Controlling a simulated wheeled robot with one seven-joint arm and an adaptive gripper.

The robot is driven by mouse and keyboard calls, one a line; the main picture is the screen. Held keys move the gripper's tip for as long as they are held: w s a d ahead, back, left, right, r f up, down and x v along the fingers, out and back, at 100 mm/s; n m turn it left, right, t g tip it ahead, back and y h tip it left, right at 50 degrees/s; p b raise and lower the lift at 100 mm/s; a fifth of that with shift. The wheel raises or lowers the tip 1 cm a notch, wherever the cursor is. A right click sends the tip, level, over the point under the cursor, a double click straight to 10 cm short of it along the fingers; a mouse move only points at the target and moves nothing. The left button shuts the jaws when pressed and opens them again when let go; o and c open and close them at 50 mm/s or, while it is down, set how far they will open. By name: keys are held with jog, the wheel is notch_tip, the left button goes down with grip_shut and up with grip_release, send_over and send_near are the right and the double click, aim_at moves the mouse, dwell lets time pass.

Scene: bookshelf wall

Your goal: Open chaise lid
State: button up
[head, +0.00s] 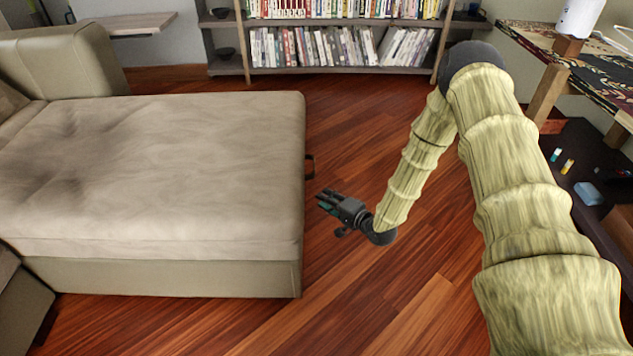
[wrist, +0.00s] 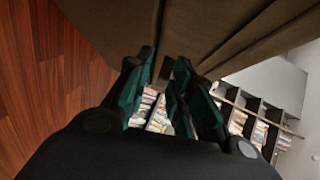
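The chaise lid (head: 170,165) is a wide beige cushioned top. It lies flat and closed on the chaise base (head: 180,277) in the head view. A dark handle (head: 310,166) sticks out from the lid's right edge. My gripper (head: 322,202) is to the right of the chaise, a little nearer to the camera than the handle and apart from it. In the wrist view my gripper's fingers (wrist: 158,85) with teal pads are apart, with a gap between them. The chaise side (wrist: 205,30) shows beyond the fingers; I cannot clearly make out the handle there.
Wooden floor (head: 380,300) is clear to the right of the chaise. A bookshelf (head: 340,68) stands along the back wall. A dark low shelf (head: 585,215) with small items and a patterned table (head: 575,60) stand at the right, near my arm.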

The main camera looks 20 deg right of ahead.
jog(key=w+d+f+m+t+y+b, duration=0.2)
jog(key=w+d+t+b, duration=0.1)
jog(key=w+d+b, duration=0.4)
jog(key=a+r+b+x, duration=0.1)
jog(key=b+x, duration=0.5)
jog(key=x, duration=0.4)
jog(key=shift+a+y+b, duration=0.2)
jog(key=shift+y+b, duration=0.1)
jog(key=shift+b, duration=0.1)
jog(key=shift+c, duration=0.5)
grip_shut()
